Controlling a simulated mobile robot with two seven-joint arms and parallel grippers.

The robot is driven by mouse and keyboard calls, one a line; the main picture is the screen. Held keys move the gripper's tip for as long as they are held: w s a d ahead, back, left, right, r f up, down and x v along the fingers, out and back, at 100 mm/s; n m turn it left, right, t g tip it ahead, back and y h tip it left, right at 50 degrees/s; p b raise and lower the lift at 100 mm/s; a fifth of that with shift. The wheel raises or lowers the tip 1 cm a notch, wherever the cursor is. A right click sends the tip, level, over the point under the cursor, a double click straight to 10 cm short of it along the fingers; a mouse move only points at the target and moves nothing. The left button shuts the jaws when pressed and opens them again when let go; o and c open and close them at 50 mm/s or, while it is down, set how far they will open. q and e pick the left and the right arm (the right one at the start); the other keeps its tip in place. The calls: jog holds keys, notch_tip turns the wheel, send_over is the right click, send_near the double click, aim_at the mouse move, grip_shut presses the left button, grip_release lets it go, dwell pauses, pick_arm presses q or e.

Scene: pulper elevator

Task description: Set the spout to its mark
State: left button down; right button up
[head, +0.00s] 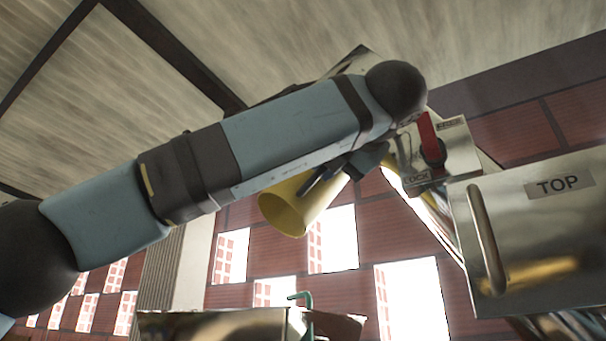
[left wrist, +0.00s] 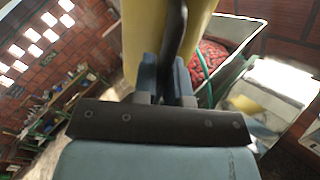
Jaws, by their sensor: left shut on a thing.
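The yellow spout (head: 300,208) hangs tilted below my left arm in the head view, its open end toward the lower left. It also fills the top middle of the left wrist view (left wrist: 140,40). My left gripper (left wrist: 167,80) is shut on a dark curved handle (left wrist: 174,35) in front of the spout. In the head view my arm hides most of the grip and the spout's upper part. A red lever (head: 430,137) sits on a metal plate marked LOCK and apparently FREE, just right of my wrist. I cannot make out the spout's mark. My right gripper is not in view.
A metal box (head: 545,235) labelled TOP, with a bar handle (head: 486,240), stands at the right. A metal bin (head: 215,325) with a green pipe (head: 303,300) is below. In the wrist view, red contents (left wrist: 210,58) show in a bin at the right.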

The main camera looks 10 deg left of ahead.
pick_arm(q)
jog(key=shift+s+d+n+g+y+b, duration=0.2)
jog(key=shift+d+n+g+y+b, duration=0.3)
jog(key=shift+d+n+g+y, duration=0.35)
jog(key=c, duration=1.2)
grip_release()
jog(key=shift+d, duration=0.15)
jog(key=shift+w+a, duration=0.1)
jog(key=shift+a, duration=0.1)
